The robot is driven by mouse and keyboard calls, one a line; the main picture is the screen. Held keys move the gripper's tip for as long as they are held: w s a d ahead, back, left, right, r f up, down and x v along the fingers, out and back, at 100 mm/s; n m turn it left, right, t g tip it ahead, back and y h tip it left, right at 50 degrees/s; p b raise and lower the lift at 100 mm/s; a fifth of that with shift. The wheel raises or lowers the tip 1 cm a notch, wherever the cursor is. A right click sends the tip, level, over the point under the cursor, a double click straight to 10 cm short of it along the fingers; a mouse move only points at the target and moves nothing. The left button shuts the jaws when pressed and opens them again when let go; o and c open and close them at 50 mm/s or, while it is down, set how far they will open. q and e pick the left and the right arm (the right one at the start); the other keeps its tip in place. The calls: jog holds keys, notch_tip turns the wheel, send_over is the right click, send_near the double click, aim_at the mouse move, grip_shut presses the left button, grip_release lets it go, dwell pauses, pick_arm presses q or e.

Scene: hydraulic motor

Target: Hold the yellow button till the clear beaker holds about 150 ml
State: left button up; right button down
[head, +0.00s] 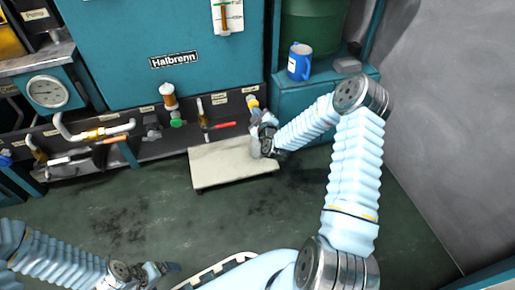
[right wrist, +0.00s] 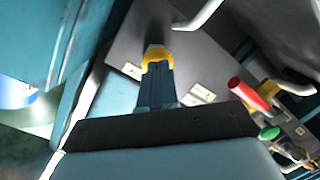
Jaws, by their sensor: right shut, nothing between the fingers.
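The yellow button (head: 252,102) is on the dark lower panel of the teal machine, right of the red-handled valve. My right gripper (head: 257,114) is shut and empty, its fingertips at the button. In the right wrist view the shut blue fingers (right wrist: 157,78) overlap the yellow button (right wrist: 157,52) and seem to touch it; how far it is pressed I cannot tell. A pale, see-through shape (head: 256,147) below the right gripper may be the clear beaker; its level cannot be read. My left gripper (head: 165,268) is low at the left, away from the machine, its jaws unclear.
A pale platform (head: 222,168) stands on the floor below the panel. A red-handled valve (head: 219,126) and a green knob (head: 178,123) are left of the button. A blue mug (head: 299,62) stands on the teal cabinet at right.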

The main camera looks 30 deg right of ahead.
jog(key=shift+w, duration=0.15)
jog(key=shift+b+x, duration=0.45)
jog(key=shift+x, duration=0.35)
jog(key=shift+r, duration=0.1)
dwell(5.5)
jog(key=shift+f+v, duration=0.2)
jog(key=shift+v, duration=1.3)
jog(key=shift+f+v, duration=0.25)
jog(key=shift+v, duration=1.2)
jog(key=shift+a, duration=0.1)
